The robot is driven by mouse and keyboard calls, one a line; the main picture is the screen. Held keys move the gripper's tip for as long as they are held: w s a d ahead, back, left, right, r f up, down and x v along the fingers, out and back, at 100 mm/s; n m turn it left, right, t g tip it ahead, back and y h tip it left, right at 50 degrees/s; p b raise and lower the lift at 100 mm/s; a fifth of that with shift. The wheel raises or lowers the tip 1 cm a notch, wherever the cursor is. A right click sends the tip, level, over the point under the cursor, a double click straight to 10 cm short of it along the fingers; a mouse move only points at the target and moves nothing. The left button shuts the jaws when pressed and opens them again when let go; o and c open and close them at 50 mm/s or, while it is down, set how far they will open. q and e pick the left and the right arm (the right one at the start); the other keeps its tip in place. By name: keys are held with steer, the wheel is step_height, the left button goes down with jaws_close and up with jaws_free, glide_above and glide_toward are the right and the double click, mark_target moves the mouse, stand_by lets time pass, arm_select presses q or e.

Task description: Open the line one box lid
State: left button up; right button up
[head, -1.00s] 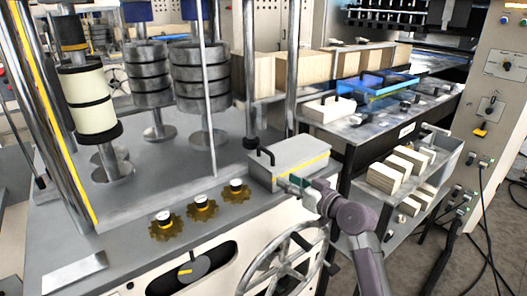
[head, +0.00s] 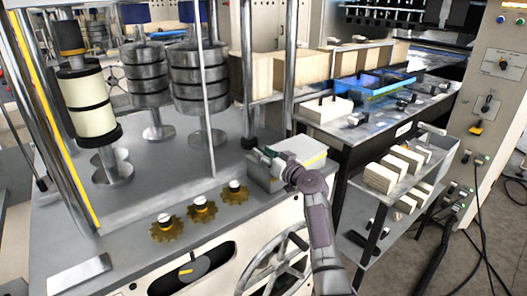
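The line one box, as I take it, is a grey metal box (head: 262,178) with a yellow stripe. It sits on the right end of the machine's grey deck. Its lid (head: 305,147) looks shut. My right gripper (head: 264,157) is over the left part of the lid, where it covers the black handle. My wrist hides the box's front right part. I cannot tell whether the fingers touch or hold the handle, or whether they are open. My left gripper is not in view.
Three brass gears (head: 200,209) stand on the deck left of the box. A steel post (head: 289,75) rises just behind it. A spoked handwheel (head: 277,262) is below on the machine's front. A shelf cart (head: 420,147) with pale blocks stands to the right.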

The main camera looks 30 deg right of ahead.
steer(key=shift+w, duration=0.25)
jaws_close()
stand_by(0.3)
